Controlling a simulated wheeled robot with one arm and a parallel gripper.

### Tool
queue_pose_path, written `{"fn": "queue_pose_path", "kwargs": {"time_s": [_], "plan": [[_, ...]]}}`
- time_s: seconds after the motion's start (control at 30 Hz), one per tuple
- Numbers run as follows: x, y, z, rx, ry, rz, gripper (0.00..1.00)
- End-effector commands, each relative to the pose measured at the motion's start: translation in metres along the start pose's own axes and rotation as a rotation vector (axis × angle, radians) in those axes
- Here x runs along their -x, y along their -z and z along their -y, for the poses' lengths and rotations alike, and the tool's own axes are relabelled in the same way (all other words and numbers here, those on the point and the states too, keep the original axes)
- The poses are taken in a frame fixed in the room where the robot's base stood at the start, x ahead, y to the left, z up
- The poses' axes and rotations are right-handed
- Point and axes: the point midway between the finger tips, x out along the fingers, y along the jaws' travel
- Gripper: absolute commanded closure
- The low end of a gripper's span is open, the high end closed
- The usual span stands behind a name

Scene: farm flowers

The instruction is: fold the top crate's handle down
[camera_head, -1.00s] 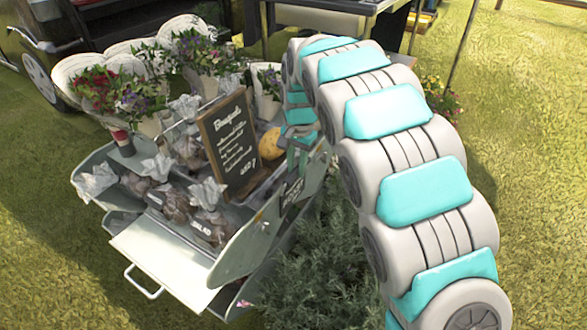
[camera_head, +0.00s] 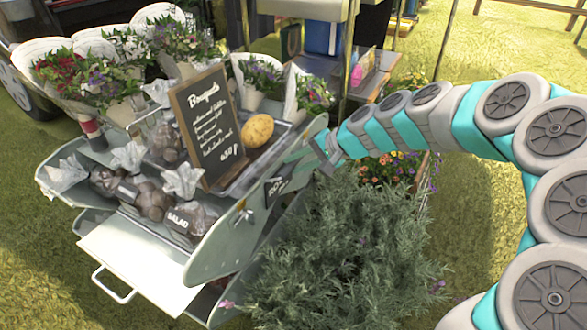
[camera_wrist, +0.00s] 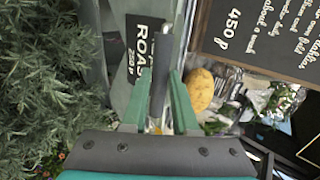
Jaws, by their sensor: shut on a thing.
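The top crate (camera_head: 242,178) is a grey metal tray on the flower cart, with a potato and a chalkboard at it. My gripper (camera_head: 316,152) is at its right end, close to the black "ROA" label (camera_head: 277,190). In the wrist view, my gripper (camera_wrist: 160,95) has its two green fingers on either side of a slim grey bar (camera_wrist: 160,70), which looks like the handle, and is shut on it. The bar stands lengthwise in that view, in front of the label (camera_wrist: 143,50). Its far end and its joint to the crate cannot be made out.
A bushy green plant (camera_head: 345,245) stands below my gripper. The chalkboard (camera_head: 207,125) and potato (camera_head: 257,130) are left of it, with wrapped bouquets (camera_head: 110,75) behind. Bagged goods (camera_head: 155,195) fill the lower crate. Open grass (camera_head: 480,215) lies to the right.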

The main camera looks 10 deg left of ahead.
Motion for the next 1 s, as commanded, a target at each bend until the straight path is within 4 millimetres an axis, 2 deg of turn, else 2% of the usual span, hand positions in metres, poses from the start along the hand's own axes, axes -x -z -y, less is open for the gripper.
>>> {"fn": "queue_pose_path", "kwargs": {"time_s": [0.03, 0.5, 1.0], "plan": [[-0.004, 0.0, -0.007, -0.005, 0.042, 0.0, 1.0], [-0.006, 0.001, -0.022, -0.006, 0.337, -0.002, 1.0], [-0.009, 0.002, -0.027, -0.001, 0.441, -0.005, 1.0]]}}
